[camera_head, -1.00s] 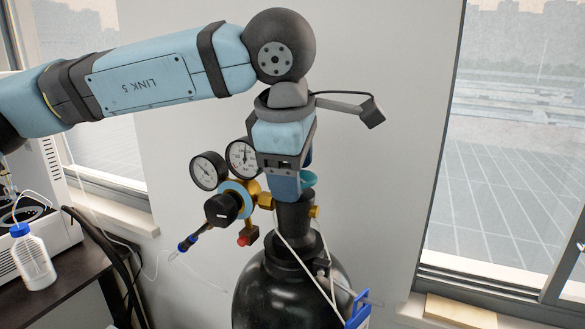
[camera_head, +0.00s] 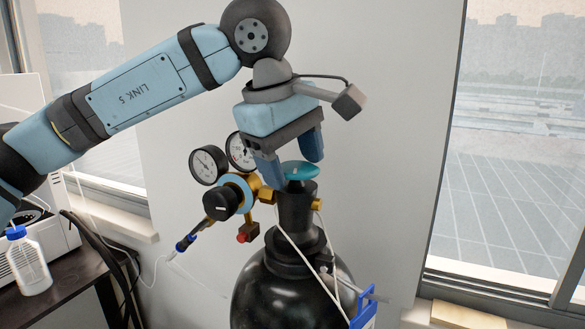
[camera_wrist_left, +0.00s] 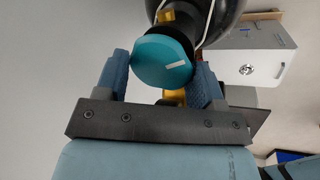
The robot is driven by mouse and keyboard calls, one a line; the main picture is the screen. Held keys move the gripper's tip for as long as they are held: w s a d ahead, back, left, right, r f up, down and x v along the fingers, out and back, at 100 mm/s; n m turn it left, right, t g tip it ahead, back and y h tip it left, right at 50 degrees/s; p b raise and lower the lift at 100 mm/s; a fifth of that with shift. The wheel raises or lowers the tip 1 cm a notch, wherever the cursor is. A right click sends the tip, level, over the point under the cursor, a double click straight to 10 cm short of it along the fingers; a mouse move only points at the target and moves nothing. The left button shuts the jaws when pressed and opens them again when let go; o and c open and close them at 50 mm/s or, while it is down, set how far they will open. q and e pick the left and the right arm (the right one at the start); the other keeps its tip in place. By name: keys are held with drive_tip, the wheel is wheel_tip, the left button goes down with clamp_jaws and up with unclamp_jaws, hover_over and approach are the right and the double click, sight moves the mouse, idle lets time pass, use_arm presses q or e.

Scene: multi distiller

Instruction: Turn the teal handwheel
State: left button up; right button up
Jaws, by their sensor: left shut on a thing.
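The teal handwheel (camera_head: 300,169) sits on top of the black gas cylinder's valve neck (camera_head: 297,208). In the left wrist view the handwheel (camera_wrist_left: 163,61) shows as a round teal disc with a white mark on its face. My left gripper (camera_head: 293,167) comes down from above, with one blue finger on each side of the wheel. It is shut on the handwheel; the left wrist view shows the fingers (camera_wrist_left: 161,72) at its opposite edges. My right gripper is in neither view.
Two pressure gauges (camera_head: 208,165) and a regulator with a black knob (camera_head: 221,204) stick out left of the valve, close to my fingers. A blue-capped bottle (camera_head: 28,262) stands at the left.

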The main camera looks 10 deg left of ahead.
use_arm(q)
drive_tip(key=shift+w+m+g+h+b, duration=0.1)
drive_tip(key=shift+m+g+h+b, duration=0.35)
drive_tip(key=shift+m, duration=1.45)
drive_tip(key=o, duration=0.9)
drive_tip(key=v, duration=1.4)
drive_tip(key=shift+f, duration=0.15)
